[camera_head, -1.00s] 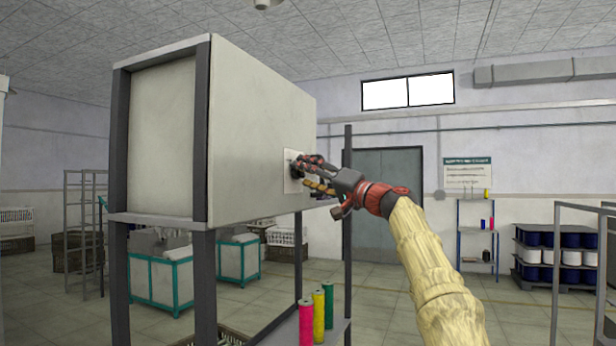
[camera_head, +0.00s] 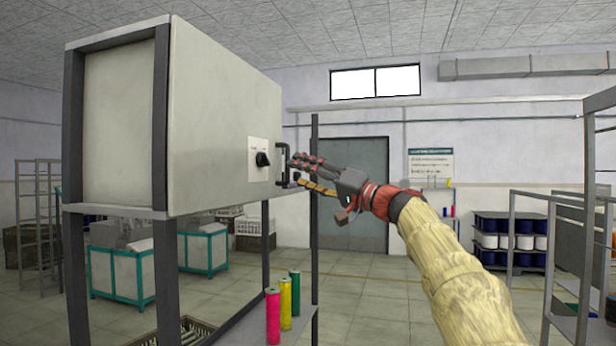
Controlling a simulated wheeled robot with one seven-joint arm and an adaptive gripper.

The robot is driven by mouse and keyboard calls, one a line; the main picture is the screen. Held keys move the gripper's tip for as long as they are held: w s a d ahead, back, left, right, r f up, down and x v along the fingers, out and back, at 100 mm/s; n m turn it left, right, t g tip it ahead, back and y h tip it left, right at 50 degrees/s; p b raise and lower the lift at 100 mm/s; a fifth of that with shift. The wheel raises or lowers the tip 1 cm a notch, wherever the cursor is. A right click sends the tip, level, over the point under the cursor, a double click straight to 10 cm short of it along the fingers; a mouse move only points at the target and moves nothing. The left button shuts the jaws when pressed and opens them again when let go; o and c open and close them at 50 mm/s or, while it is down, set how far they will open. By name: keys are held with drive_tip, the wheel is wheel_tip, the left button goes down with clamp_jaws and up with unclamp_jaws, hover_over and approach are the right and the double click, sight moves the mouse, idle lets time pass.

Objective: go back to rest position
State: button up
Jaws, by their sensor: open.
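My gripper (camera_head: 306,173) is open and empty, red and black, at the end of my tan-sleeved arm. It is to the right of a black rotary knob (camera_head: 262,159) on a white switch plate (camera_head: 257,146). The plate is on the side of a large grey cabinet (camera_head: 216,110).
Pink (camera_head: 272,316), yellow (camera_head: 285,303) and green (camera_head: 295,293) bobbins stand on a shelf below the cabinet. A metal rack (camera_head: 545,250) stands at the right. A pallet of spools (camera_head: 510,241) is further back. Open floor lies between.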

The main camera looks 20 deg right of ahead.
drive_tip(key=shift+s+d+f, duration=0.2)
drive_tip(key=shift+s+d, duration=0.2)
drive_tip(key=shift+s, duration=0.1)
